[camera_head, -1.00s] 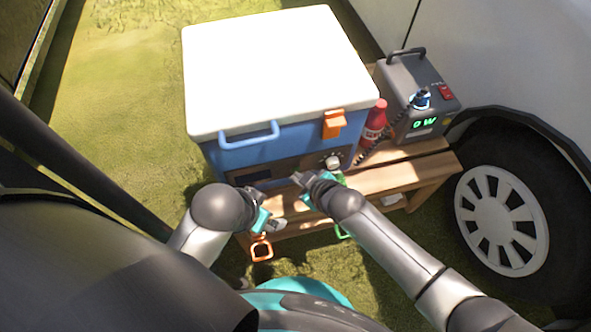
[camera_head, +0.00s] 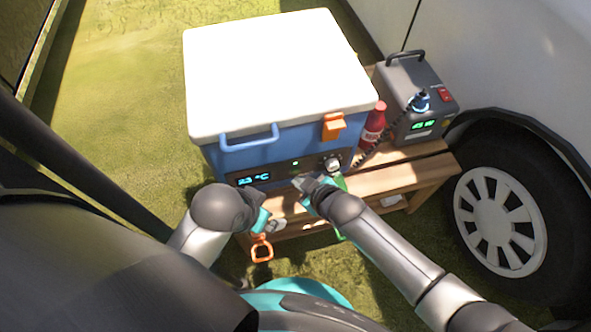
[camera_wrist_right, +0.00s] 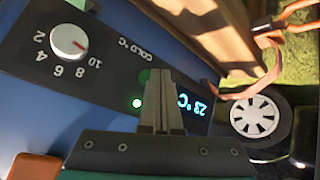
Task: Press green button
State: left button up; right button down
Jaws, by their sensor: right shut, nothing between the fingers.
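The blue cooler (camera_head: 262,153) with a white lid has a dark control panel on its front. In the right wrist view, the green button (camera_wrist_right: 144,76) shows as a dark green disc, partly hidden behind my fingertips. My right gripper (camera_wrist_right: 161,72) is shut and empty, its tips at or very near the button; contact cannot be made out. It also shows in the head view (camera_head: 300,181) before the panel. A small green light (camera_wrist_right: 137,103) and a display (camera_wrist_right: 192,106) reading 23 °C are lit. My left gripper (camera_head: 268,222) is left of the right one, its fingers unclear.
A white dial (camera_wrist_right: 68,41) is on the panel. A wooden bench (camera_head: 400,180) carries the cooler, a red bottle (camera_head: 373,125) and a grey power unit (camera_head: 415,100) with a lit display. A vehicle wheel (camera_head: 500,215) stands close on the right.

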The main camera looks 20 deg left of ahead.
jog(key=shift+s+d, duration=0.15)
jog(key=s+d+p, duration=0.2)
jog(key=s, duration=0.1)
jog(key=s+d+p, duration=0.1)
jog(key=shift+s+d+p, duration=0.1)
jog(key=shift+s+p, duration=0.3)
dwell(1.4)
